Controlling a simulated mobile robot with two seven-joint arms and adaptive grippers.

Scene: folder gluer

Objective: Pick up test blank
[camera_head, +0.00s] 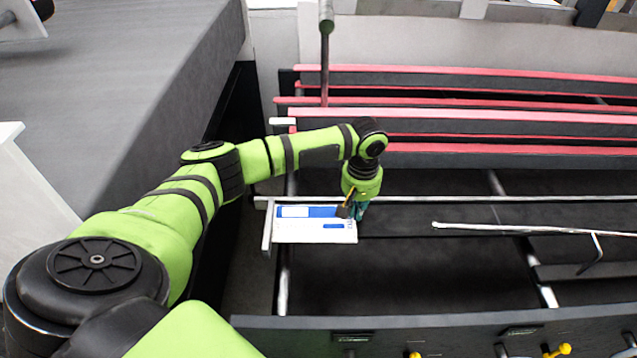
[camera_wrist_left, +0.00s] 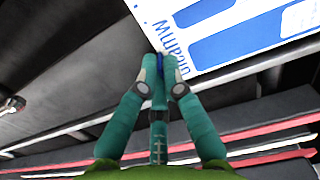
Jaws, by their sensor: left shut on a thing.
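The test blank (camera_head: 314,231) is a flat white sheet with blue print. In the head view it lies level at the left end of a dark rail of the machine. In the left wrist view the blank (camera_wrist_left: 245,45) fills the upper right, with blue lettering near its corner. My left gripper (camera_head: 357,212) is at the blank's right edge. In the wrist view its teal fingers (camera_wrist_left: 160,68) are closed together on the blank's corner. Whether the blank is lifted clear of the rail I cannot tell. My right gripper is not in view.
Red-topped rails (camera_head: 460,115) run across behind the gripper. A thin metal rod (camera_head: 520,228) lies to the right of the blank. A dark front panel with yellow knobs (camera_head: 556,350) borders the near side. A grey surface (camera_head: 110,80) stands at the left.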

